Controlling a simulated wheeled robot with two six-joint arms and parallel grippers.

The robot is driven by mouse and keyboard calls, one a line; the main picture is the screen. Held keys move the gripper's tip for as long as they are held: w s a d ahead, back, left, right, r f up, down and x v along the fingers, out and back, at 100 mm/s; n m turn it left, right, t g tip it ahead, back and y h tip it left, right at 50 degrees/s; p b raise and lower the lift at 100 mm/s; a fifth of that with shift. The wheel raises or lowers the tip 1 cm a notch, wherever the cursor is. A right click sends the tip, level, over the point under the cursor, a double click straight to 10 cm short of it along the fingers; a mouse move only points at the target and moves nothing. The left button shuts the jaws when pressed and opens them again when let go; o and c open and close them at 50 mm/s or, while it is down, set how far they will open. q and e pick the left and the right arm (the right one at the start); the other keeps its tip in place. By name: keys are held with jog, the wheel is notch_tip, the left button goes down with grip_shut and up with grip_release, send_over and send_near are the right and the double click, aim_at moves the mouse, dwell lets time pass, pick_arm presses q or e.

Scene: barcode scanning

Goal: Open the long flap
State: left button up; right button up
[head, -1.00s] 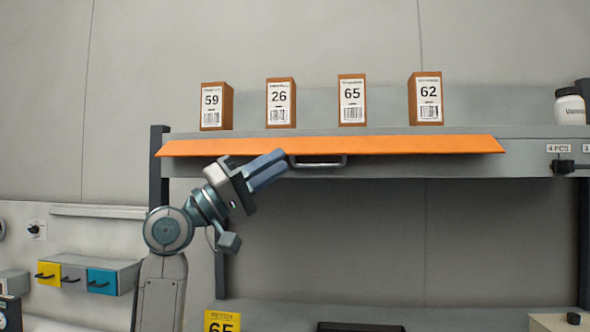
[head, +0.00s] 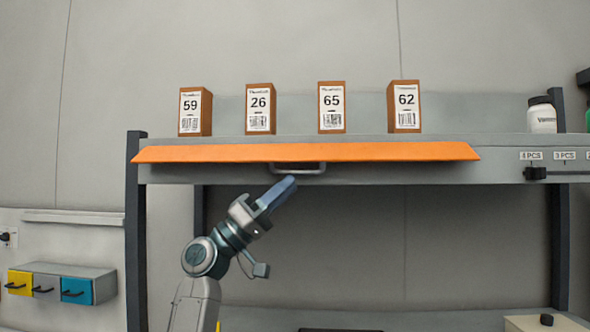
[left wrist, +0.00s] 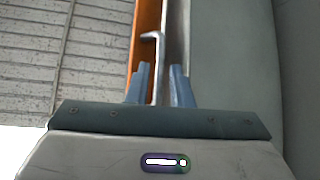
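The long orange flap (head: 230,152) runs along the front edge of the shelf; it also shows as an orange strip in the left wrist view (left wrist: 146,28). A grey bar handle (head: 298,172) sits just under its lower edge. My left gripper (head: 291,181) is just below the handle, pointing up and to the right. In the left wrist view my left gripper (left wrist: 160,82) has its fingers apart, with the handle (left wrist: 155,60) showing in the gap between them. I cannot tell whether either finger touches it. My right gripper is not in view.
Several brown boxes with number labels, such as 59 (head: 190,108) and 62 (head: 406,106), stand on the shelf (head: 460,140) above the flap. A white bottle (head: 541,118) stands at its right. Small coloured drawers (head: 62,287) are at left. Below the shelf is open space.

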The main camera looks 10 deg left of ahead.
aim_at(300, 175)
pick_arm(q)
jog(key=p+x, duration=0.1)
jog(key=x, duration=0.2)
jog(key=shift+c, duration=0.2)
grip_shut()
